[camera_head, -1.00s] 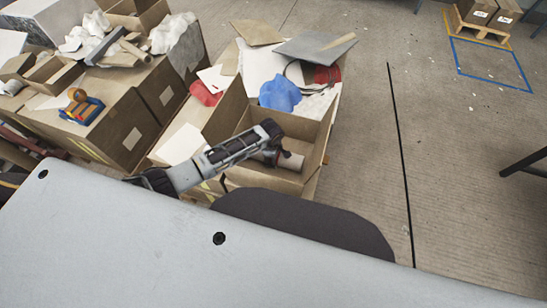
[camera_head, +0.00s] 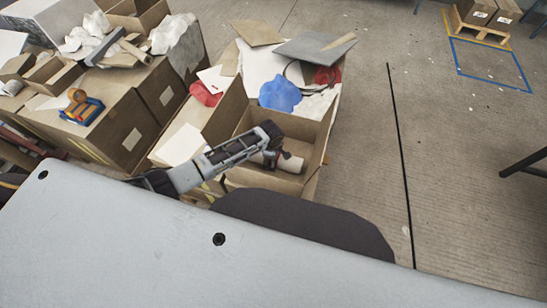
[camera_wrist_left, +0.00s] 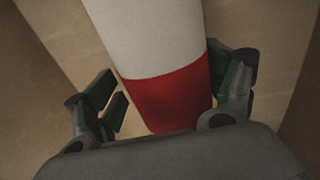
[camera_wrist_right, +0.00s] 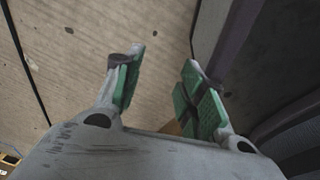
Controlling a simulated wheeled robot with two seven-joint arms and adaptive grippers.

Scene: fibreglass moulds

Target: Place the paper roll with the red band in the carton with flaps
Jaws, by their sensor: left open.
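The white paper roll with the red band (camera_wrist_left: 166,95) lies inside an open brown carton with raised flaps (camera_head: 265,180). In the left wrist view it runs between my left gripper's fingers (camera_wrist_left: 168,85), which stand apart on either side of it. In the head view my left gripper (camera_head: 274,154) reaches down into that carton, and the roll's pale end (camera_head: 292,163) shows to its right. The roll's red band is hidden in the head view. My right gripper (camera_wrist_right: 163,78) is open and empty above bare floor, and is out of the head view.
Behind the carton lie a blue crumpled piece (camera_head: 279,94), red pieces and flat boards. Cartons with scraps and a tape dispenser (camera_head: 81,106) stand at the left. Open concrete floor (camera_head: 450,170) lies to the right, with a pallet (camera_head: 478,32) far back.

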